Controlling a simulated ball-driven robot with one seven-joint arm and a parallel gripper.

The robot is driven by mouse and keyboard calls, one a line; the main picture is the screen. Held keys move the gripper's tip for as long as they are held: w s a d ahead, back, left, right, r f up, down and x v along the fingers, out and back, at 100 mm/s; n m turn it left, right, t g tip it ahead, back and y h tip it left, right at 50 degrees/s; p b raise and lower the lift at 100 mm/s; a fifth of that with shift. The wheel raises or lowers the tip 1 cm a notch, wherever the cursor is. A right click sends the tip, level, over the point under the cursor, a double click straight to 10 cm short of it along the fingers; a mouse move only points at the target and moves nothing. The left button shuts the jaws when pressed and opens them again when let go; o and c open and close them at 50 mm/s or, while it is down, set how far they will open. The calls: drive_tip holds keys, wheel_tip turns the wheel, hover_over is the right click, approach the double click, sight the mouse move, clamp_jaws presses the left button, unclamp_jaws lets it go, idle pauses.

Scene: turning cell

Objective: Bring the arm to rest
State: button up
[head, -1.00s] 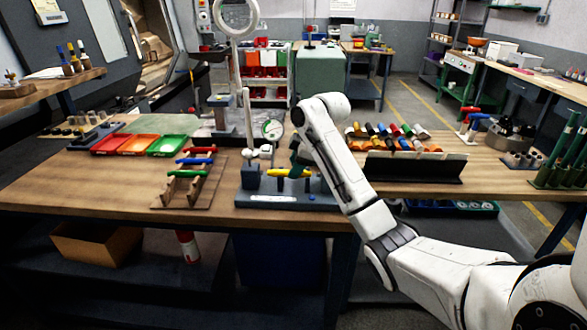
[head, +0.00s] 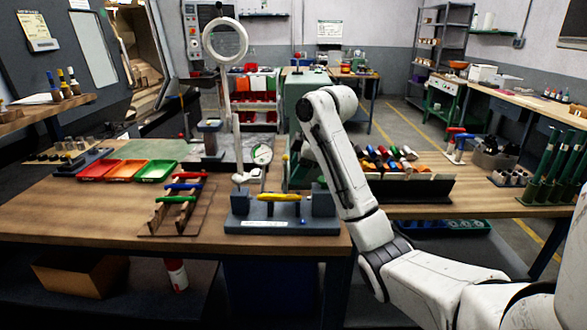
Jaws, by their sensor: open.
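My white arm rises from the lower right and bends up over the front edge of the workbench (head: 100,222). Its upper end stands in front of the bench, just right of a blue-grey fixture (head: 281,226). My gripper does not show clearly; it seems hidden behind the arm's own links. A yellow spindle-shaped piece (head: 279,197) lies level across the fixture, between its end blocks. No contact between the arm and the fixture can be made out.
A dial gauge (head: 261,155) and ring lamp (head: 225,39) stand behind the fixture. Left are a wooden rack (head: 158,218) with coloured handles and red, orange (head: 126,170) and green trays. Behind the arm is a dark rack of coloured cylinders (head: 410,190). The left front bench is bare.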

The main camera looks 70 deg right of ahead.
drive_tip(key=shift+f, duration=0.1)
drive_tip(key=w+a+f+m+y, duration=0.1)
drive_tip(key=a+f+m, duration=0.1)
drive_tip(key=a+f, duration=1.05)
drive_tip(key=w+a+f+m+y, duration=0.1)
drive_tip(key=a+f+y, duration=0.1)
drive_tip(key=a+f, duration=1)
drive_tip(key=s+a+f+m+g, duration=0.1)
drive_tip(key=s+a+f+g, duration=0.25)
drive_tip(key=s+a, duration=0.65)
drive_tip(key=s+a+f+m+h, duration=0.1)
drive_tip(key=s+a+f+h, duration=0.1)
drive_tip(key=s, duration=0.8)
drive_tip(key=shift+s+a+f+m+g, duration=0.3)
drive_tip(key=shift+s+a+f+g, duration=0.25)
drive_tip(key=shift+a, duration=0.45)
drive_tip(key=shift+w+f, duration=0.15)
